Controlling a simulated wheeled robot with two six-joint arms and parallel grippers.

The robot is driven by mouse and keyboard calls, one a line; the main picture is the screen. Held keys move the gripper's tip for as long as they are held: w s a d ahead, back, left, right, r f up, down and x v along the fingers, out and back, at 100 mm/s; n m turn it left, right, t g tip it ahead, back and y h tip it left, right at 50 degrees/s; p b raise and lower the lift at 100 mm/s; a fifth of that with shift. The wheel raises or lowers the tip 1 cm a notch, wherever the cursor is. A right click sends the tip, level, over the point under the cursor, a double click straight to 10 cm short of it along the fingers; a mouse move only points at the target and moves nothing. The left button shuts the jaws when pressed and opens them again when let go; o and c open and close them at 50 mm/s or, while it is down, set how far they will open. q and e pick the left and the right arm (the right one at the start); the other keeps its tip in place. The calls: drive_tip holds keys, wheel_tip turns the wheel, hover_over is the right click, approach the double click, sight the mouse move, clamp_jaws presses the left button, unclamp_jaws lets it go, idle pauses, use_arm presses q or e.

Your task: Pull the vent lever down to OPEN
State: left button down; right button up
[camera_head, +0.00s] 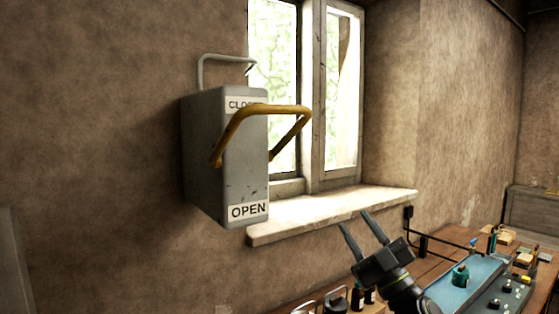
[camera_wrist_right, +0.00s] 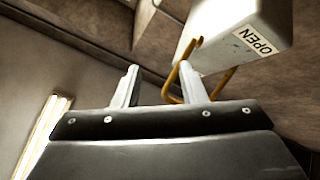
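The vent lever (camera_head: 262,110) is a yellow-brown U-shaped bar on a grey box (camera_head: 212,150) fixed to the wall. The box has a partly covered CLOSED label at the top and an OPEN label (camera_head: 248,210) at the bottom. The lever sticks out from the box, its crossbar nearer the upper label. My right gripper (camera_head: 358,219) is open and empty, below and right of the lever, pointing up. In the right wrist view the lever (camera_wrist_right: 172,84) shows behind the right fingertip; contact cannot be told, but the head view shows them apart. My left gripper is not in view.
A window with a pale stone sill (camera_head: 330,212) is right of the box. Below right is a wooden bench with a blue tray (camera_head: 462,284), bottles and small parts. The air between my right gripper and the lever looks clear.

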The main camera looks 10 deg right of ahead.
drive_tip(key=s+a+r+n+g+y, duration=0.1)
drive_tip(key=a+r+n+g+y, duration=0.3)
drive_tip(key=r+n+g+y, duration=0.75)
drive_tip(key=n+g+h, duration=0.7)
approach(285, 108)
drive_tip(key=shift+t+y, duration=0.25)
drive_tip(key=p+x, duration=0.2)
drive_tip(key=x, duration=0.1)
drive_tip(key=p+x, duration=0.2)
drive_tip(key=x, duration=0.1)
drive_tip(key=p+x, duration=0.2)
drive_tip(key=x, duration=0.2)
drive_tip(key=shift+f, duration=0.3)
drive_tip(key=shift+w+a+f, duration=0.1)
drive_tip(key=shift+a+f, duration=0.05)
drive_tip(key=shift+a, duration=0.35)
clamp_jaws()
